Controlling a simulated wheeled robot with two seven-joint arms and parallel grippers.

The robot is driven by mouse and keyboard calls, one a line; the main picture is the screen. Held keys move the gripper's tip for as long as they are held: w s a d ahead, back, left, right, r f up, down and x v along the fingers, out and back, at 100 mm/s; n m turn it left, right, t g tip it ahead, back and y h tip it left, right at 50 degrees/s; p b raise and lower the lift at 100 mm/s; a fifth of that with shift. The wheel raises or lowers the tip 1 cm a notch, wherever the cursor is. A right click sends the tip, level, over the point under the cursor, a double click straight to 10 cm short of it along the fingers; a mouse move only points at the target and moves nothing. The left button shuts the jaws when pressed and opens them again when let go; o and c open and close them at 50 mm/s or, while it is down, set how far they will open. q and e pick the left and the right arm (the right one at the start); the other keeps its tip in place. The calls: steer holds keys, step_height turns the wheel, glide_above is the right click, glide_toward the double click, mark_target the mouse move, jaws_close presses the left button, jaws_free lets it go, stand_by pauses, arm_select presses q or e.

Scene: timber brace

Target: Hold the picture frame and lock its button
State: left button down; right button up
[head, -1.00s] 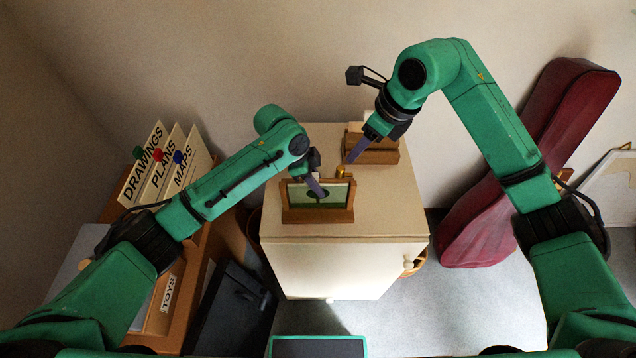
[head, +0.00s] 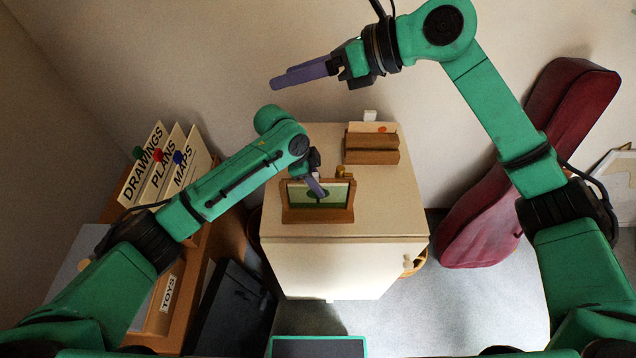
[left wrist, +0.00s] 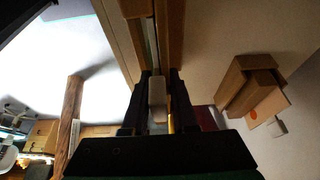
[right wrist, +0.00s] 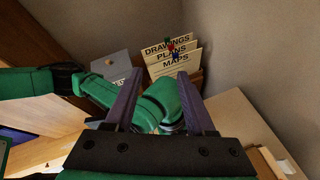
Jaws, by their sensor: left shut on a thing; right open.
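The picture frame (head: 347,206), wooden with a green picture, stands upright near the front of the cabinet top. A small brass-coloured button (head: 341,171) sticks up behind its top edge, right of centre; its lock state is too small to tell. My left gripper (head: 320,190) is shut on the frame from above, its fingers covering part of the picture. In the left wrist view a pale block (left wrist: 157,92) sits between the fingers, against the wooden edge. My right gripper (head: 273,84) is open and empty, high above the cabinet and apart from the frame; it also shows in the right wrist view (right wrist: 158,73).
A wooden card holder (head: 371,150) stands behind the frame on the cabinet (head: 390,205). The cabinet top is clear to the right. Labelled folders (head: 160,170) stand at the left. A dark red instrument case (head: 525,165) leans on the wall at the right.

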step_height(320, 180, up, 16)
steer(key=w+a+m+t+y, duration=0.1)
steer(key=a+m+t+y, duration=0.1)
steer(key=m+y, duration=0.35)
steer(key=w+d+r+m+t+h, duration=0.1)
steer(key=w+d+m+t+h, duration=0.15)
steer(key=w+m+t, duration=0.35)
steer(key=w+d+r+m+t+h, duration=0.1)
steer(key=w+d+m+t, duration=0.2)
steer(key=w+m+t, duration=0.45)
step_height(320, 180, down, 3)
steer(key=w+d+m+g+h, duration=0.1)
steer(key=w+m+g+h, duration=0.15)
steer(key=m, duration=0.25)
steer(key=m+g+h, duration=0.6)
steer(key=g+h, duration=0.4)
steer(key=g, duration=0.6)
glide_above(341, 168)
step_height(341, 168, down, 32)
steer(key=shift+r, duration=0.25)
step_height(341, 168, down, 9)
steer(key=shift+r, duration=0.2)
